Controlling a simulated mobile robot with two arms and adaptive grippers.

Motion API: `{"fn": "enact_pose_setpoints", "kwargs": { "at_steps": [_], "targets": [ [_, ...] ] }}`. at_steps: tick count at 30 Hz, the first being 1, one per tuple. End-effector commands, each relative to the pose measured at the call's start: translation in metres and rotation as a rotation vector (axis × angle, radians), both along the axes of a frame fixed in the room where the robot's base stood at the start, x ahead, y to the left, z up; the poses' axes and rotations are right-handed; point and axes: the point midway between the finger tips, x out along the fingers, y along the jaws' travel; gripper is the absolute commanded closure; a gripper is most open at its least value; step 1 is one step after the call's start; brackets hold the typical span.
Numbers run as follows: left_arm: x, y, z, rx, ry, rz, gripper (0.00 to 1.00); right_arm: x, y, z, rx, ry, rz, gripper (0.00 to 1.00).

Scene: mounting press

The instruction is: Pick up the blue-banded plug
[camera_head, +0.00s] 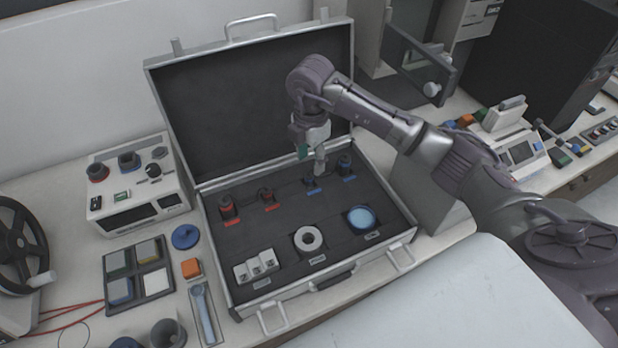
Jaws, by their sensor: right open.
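Two small dark pieces with blue stand in the back right of the open case's foam: a smaller blue piece (311,182) and a larger, darker blue piece (344,165), each by a blue label. I cannot tell for sure which is the blue-banded plug. My right gripper (311,160) is open and points down just above the two, nearest the smaller one. Whether it touches either is unclear. My left gripper is not in view.
The open case (218,272) also holds two red-banded pieces (228,207), white blocks (256,266), a white ring (308,239) and a blue disc (361,218). Its raised lid (235,110) stands behind my right gripper. A control box (137,185) is on the left.

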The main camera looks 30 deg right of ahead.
Motion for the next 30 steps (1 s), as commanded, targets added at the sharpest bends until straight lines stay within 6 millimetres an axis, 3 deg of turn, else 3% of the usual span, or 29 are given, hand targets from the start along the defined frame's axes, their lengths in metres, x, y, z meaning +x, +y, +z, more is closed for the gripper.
{"fn": "enact_pose_setpoints", "kwargs": {
  "at_steps": [7, 15, 24, 30],
  "targets": [
    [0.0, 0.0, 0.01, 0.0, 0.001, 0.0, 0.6, 0.001, 0.001, -0.017, 0.001, 0.003, 0.001, 0.49],
    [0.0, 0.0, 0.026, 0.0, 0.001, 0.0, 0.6, 0.004, 0.002, -0.056, 0.001, 0.002, 0.001, 0.49],
    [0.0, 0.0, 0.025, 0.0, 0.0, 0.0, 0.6, 0.004, 0.002, -0.062, 0.0, -0.001, 0.003, 0.49],
    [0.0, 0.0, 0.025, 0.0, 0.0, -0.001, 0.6, 0.004, 0.001, -0.061, 0.0, -0.001, 0.002, 0.82]
  ]
}}
